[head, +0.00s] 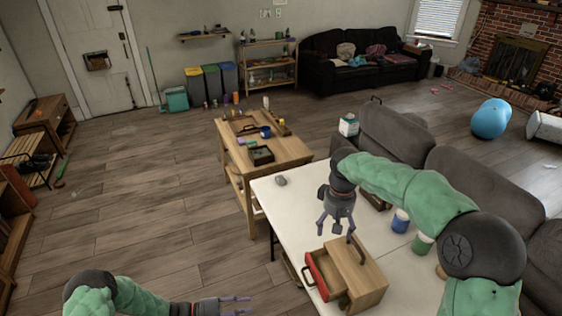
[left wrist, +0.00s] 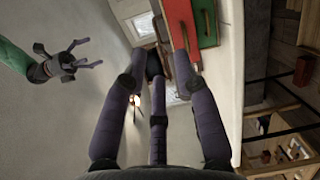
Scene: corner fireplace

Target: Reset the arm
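My left gripper (head: 244,305) is low at the bottom of the head view, left of the white table and apart from it. Its fingers are spread with nothing between them; the left wrist view also shows them apart. My right gripper (head: 335,230) hangs fingers down above the white table, near the wooden box. Its fingers are apart and hold nothing that I can see. It also shows in the left wrist view (left wrist: 93,52), fingers spread. The right arm reaches in from the right over the table.
The white table (head: 291,206) bears a wooden box (head: 358,272) with a red-fronted drawer (head: 318,277) pulled out, a grey mouse (head: 281,180) and a blue cup (head: 400,221). A wooden workbench (head: 281,153) adjoins it. Grey sofas (head: 395,135) stand right.

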